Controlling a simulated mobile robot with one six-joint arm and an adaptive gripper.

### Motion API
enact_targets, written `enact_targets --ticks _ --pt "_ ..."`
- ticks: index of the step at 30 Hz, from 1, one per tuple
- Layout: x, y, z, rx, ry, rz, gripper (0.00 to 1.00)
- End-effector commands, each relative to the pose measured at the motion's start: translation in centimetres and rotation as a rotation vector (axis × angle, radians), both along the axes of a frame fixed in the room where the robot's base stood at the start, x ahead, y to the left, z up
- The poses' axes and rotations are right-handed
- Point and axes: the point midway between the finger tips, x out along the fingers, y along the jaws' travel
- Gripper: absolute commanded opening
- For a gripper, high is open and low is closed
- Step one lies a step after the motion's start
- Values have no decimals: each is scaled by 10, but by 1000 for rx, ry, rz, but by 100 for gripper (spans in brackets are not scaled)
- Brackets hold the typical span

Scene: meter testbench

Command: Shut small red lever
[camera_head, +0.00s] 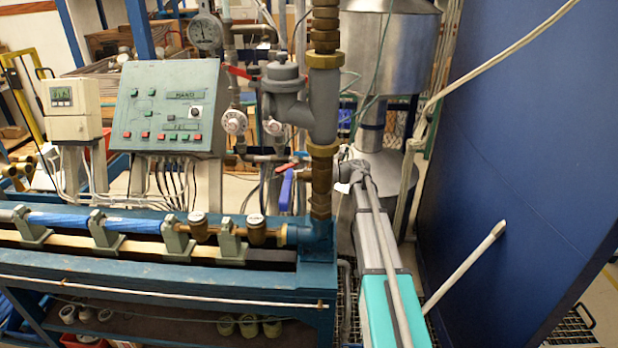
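A small red lever (288,166) shows in the head view on the pipework left of the thick grey vertical pipe, just above a blue lever handle (286,190). It is small and partly lost among pipes, so its exact angle is hard to tell. A second red lever (239,72) sits higher up, left of the grey valve body (284,85), and slants down to the right.
A green control panel (165,105) and a white meter box (70,108) stand left of the pipes. The blue bench (170,285) with brass meters runs along the front. A large blue panel (530,150) closes off the right. A pale rod (465,268) juts before it.

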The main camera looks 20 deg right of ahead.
Motion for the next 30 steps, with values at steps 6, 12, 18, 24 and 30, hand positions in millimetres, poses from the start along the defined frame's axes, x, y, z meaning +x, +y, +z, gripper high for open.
enact_targets --ticks 6,12,18,24,30 --pt "14 9 0 0 0 2 0" --pt "16 11 0 0 0 1 0" --pt "15 16 0 0 0 2 0" --pt "16 16 0 0 0 1 0" --pt "15 25 0 0 0 -12 0"
